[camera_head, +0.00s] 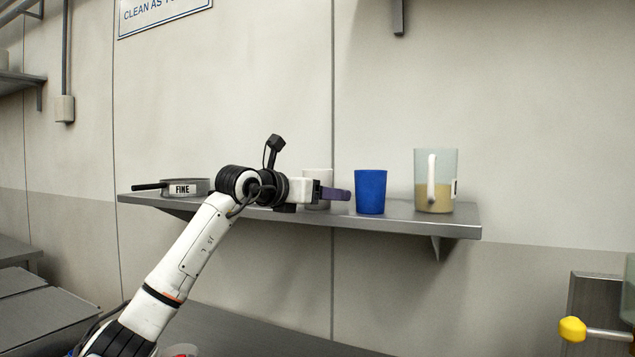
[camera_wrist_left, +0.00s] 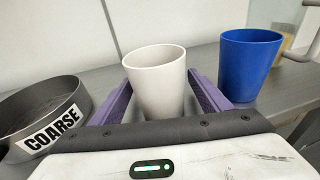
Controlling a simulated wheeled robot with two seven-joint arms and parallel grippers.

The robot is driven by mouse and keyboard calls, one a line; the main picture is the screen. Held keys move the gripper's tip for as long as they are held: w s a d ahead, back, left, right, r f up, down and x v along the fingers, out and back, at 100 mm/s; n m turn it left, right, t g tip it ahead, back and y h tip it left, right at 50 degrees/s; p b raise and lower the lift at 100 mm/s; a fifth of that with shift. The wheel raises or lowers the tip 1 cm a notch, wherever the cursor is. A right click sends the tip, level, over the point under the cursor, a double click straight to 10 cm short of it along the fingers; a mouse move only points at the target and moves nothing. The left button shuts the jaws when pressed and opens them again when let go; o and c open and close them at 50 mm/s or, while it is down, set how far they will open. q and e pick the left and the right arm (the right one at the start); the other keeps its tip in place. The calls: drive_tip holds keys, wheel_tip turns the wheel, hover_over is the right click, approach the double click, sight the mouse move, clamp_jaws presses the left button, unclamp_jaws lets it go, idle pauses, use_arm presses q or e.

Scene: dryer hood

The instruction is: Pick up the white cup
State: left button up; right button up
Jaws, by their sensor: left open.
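The white cup (camera_head: 318,176) stands upright on the wall shelf (camera_head: 400,212), partly hidden behind my left gripper (camera_head: 336,193) in the head view. In the left wrist view the white cup (camera_wrist_left: 158,82) is upright between the two purple fingers of my left gripper (camera_wrist_left: 160,97). The fingers are open, one on each side of the cup, and a small gap shows at its right side. The cup's base is hidden by the gripper body. My right gripper is not in view.
A blue cup (camera_head: 370,191) stands right of the white cup, and a clear pitcher (camera_head: 435,190) farther right. A grey pan labelled FINE (camera_head: 188,188) sits left; the wrist view shows a round pan labelled COARSE (camera_wrist_left: 45,115) close by the left finger.

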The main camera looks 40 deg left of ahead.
use_arm(q)
drive_tip(key=shift+w+a+f, duration=0.1)
drive_tip(key=shift+w+f, duration=0.05)
drive_tip(key=shift+w, duration=0.95)
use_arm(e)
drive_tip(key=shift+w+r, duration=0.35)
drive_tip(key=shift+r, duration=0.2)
use_arm(q)
drive_tip(key=c, duration=1.2)
drive_tip(key=shift+r, duration=0.5)
wheel_tip(320, 180, up, 9)
drive_tip(key=shift+r+p, duration=0.1)
drive_tip(key=shift+p, duration=0.8)
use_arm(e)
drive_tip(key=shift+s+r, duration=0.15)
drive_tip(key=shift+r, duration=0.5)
